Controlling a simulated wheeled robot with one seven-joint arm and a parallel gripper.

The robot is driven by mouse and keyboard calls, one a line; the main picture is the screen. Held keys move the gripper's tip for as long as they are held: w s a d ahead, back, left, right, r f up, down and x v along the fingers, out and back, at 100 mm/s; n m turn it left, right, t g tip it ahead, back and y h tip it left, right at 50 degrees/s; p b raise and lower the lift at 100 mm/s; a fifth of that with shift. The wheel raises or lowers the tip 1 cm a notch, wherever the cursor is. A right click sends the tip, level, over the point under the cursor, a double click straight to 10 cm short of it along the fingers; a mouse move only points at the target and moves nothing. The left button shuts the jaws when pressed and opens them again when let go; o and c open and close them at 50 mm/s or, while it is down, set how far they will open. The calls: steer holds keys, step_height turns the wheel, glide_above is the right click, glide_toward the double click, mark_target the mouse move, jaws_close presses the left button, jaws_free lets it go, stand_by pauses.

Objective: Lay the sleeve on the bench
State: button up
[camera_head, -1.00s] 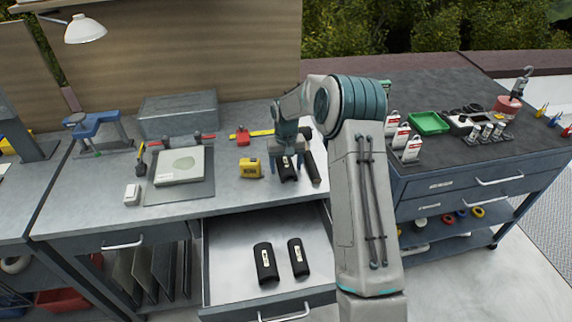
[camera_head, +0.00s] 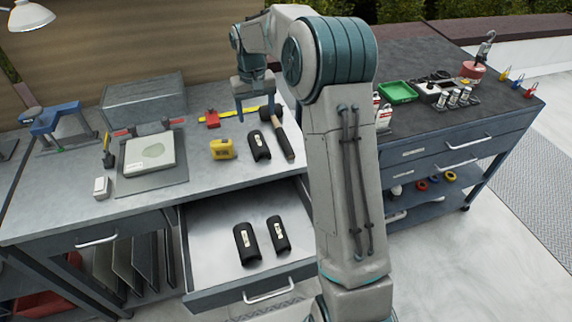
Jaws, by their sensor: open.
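A black sleeve (camera_head: 258,146) with a pale label lies on the grey bench (camera_head: 200,195), between the yellow tape measure and a hammer. Two more black sleeves, one on the left (camera_head: 246,243) and one on the right (camera_head: 277,233), lie in the open drawer (camera_head: 205,271) below the bench top. My gripper (camera_head: 256,118) is open and empty, above and behind the sleeve on the bench, with its fingers pointing down and apart from it.
A hammer (camera_head: 284,143) lies just right of the bench sleeve, and a yellow tape measure (camera_head: 223,149) stands to its left. A grey box (camera_head: 146,98) stands at the back. A tool cart (camera_head: 440,125) with a green tray (camera_head: 398,91) is at the right. Bench space near the front edge is clear.

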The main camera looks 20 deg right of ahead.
steer(key=s+r+t, duration=0.1)
steer(key=s+r, duration=0.3)
steer(key=s, duration=0.5)
steer(key=s+r+t, duration=0.1)
steer(key=s+r, duration=0.3)
steer(key=s, duration=0.6)
steer(key=s+f, duration=0.3)
steer(key=s, duration=1.2)
steer(key=shift+s+f+t, duration=0.2)
steer(key=shift+f+t, duration=0.1)
steer(key=shift+t, duration=0.1)
